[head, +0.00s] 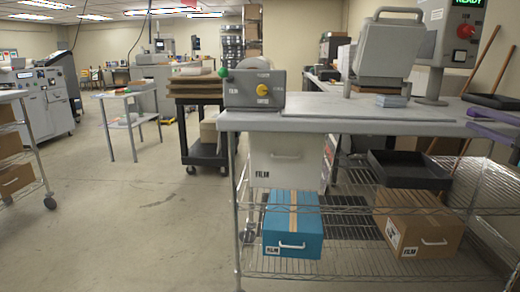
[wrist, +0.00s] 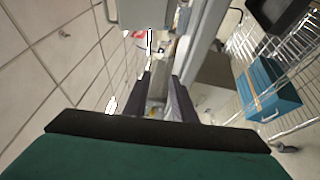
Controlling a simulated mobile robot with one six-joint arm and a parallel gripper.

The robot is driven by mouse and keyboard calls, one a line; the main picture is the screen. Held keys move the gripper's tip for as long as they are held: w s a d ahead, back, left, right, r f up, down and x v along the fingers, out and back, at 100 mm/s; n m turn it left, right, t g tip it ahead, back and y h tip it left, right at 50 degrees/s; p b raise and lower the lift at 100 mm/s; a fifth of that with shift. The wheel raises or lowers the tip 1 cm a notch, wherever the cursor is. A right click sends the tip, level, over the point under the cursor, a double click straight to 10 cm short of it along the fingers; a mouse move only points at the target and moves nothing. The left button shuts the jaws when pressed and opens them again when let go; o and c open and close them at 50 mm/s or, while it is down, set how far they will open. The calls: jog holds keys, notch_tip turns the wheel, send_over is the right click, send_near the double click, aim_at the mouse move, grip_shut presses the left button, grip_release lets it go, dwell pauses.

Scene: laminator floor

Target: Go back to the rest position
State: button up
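My gripper (wrist: 163,88) shows in the wrist view as two dark fingers with a gap between them. It is open, and nothing is held between the fingers. The dark and green part filling the bottom of that view is my own wrist.
A grey bench (head: 350,122) on wire shelving stands at right. It carries a control box (head: 255,90) and a laminator (head: 384,48). A blue box (head: 280,240), also in the wrist view (wrist: 262,92), and a brown box (head: 440,222) sit below.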

jog(key=w+a+f+g+y+p, duration=0.5)
jog(key=w+a+f+p, duration=0.3)
jog(key=w+a+f, duration=1)
jog(key=s+a+f+m+g+p, duration=0.1)
jog(key=a+f+g+p, duration=0.2)
jog(key=a+f, duration=0.9)
jog(key=s+a+f+m+g+p, duration=0.1)
jog(key=s+a+f+g+p, duration=0.2)
jog(key=a+f, duration=0.9)
jog(key=s+a+f+m+g+h+p, duration=0.1)
jog(key=s+a+f+m+g+p, duration=0.25)
jog(key=s+f, duration=0.8)
jog(key=s+a+f+m+g+h+p, duration=0.1)
jog(key=s+a+f+g+p, duration=0.1)
jog(key=s+a+f+g, duration=0.65)
jog(key=s+d+f+m+h+p, duration=0.1)
jog(key=s+d+f+m+h, duration=0.1)
jog(key=s+f, duration=0.4)
jog(key=s+d+f+m+h+p, duration=0.1)
jog(key=s+f+m+h, duration=0.15)
jog(key=s, duration=0.65)
jog(key=s+d+f+m+g+h, duration=0.1)
jog(key=s+d+f+m+h, duration=0.1)
jog(key=s+d+m, duration=0.4)
jog(key=d+m+h, duration=0.1)
jog(key=d+m, duration=0.1)
jog(key=m, duration=0.2)
jog(key=shift+d+f+m, duration=0.2)
jog(key=shift+d+m, duration=0.1)
jog(key=shift+d, duration=0.05)
